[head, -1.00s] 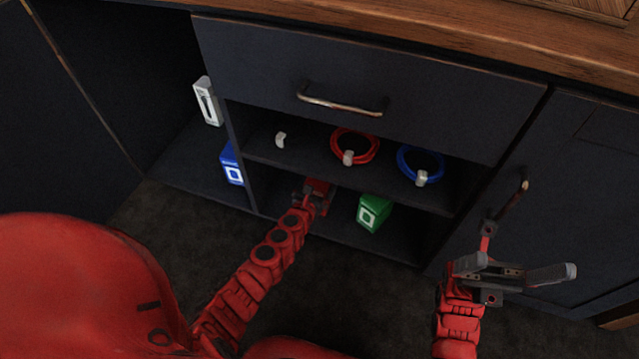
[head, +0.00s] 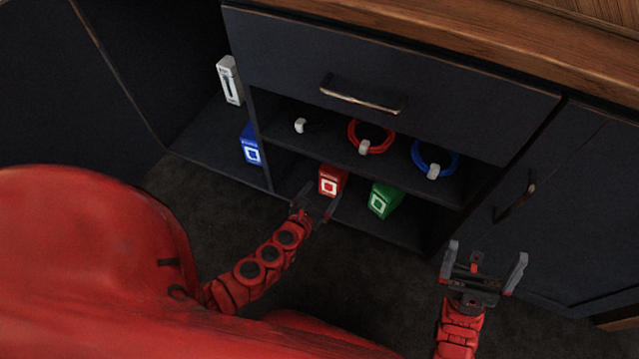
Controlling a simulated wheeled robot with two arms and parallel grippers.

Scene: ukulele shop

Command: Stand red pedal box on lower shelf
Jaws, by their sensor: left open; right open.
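The red pedal box (head: 331,181), with a white square mark on its front, stands on the lower shelf (head: 400,228) of the cabinet, to the left of a green pedal box (head: 384,199). My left gripper (head: 319,203) is open just in front of and below the red box. Its fingers look clear of the box, though a small gap is hard to judge. My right gripper (head: 485,262) is open and empty, in front of the cabinet at the right.
The upper shelf holds a red cable coil (head: 371,136), a blue cable coil (head: 435,158) and a small white item (head: 300,125). A drawer handle (head: 361,97) juts out above.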

